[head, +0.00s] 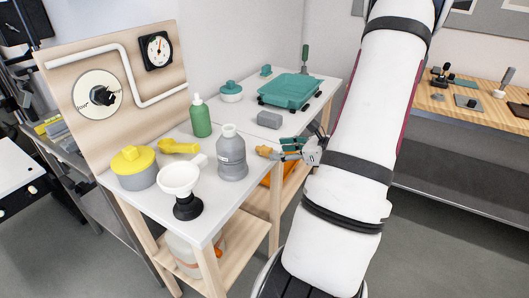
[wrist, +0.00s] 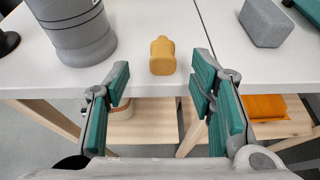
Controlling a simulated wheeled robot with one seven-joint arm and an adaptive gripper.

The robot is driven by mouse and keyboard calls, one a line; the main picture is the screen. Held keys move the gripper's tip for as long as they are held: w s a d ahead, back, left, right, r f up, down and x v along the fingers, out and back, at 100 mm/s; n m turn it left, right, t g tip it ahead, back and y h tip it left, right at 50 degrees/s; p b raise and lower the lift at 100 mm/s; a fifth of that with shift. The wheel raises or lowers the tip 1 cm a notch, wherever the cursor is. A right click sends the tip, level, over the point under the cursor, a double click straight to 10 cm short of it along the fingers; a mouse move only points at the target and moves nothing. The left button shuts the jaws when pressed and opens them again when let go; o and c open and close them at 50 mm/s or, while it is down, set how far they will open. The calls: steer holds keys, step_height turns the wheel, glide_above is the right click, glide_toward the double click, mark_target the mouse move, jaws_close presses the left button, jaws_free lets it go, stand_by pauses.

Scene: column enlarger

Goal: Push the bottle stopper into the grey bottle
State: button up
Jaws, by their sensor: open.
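The grey bottle (head: 231,158) stands upright near the table's right edge, its neck open at the top. Its lower body shows at the upper left of the wrist view (wrist: 78,32). The bottle stopper (wrist: 162,56), a small yellow-orange piece, rests on the white tabletop close to the front edge. In the head view the stopper (head: 264,151) is just right of the bottle. My gripper (head: 286,148) is open and empty at the table edge. In the wrist view its teal fingers (wrist: 160,82) point at the stopper, one on each side and apart from it.
A white funnel on a black base (head: 181,186), a yellow-lidded pot (head: 134,168), a yellow tool (head: 180,147) and a green bottle (head: 200,118) stand left of the grey bottle. A grey block (head: 269,119) and teal case (head: 290,91) are behind.

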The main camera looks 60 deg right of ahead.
mark_target(267, 148)
steer(key=shift+d+r+x, duration=0.1)
steer(key=shift+r+x, duration=0.1)
steer(key=shift+x, duration=1.1)
steer(key=shift+d+r+x, duration=0.15)
steer(key=shift+x, duration=1.15)
steer(key=shift+w, duration=0.15)
steer(key=c, duration=1)
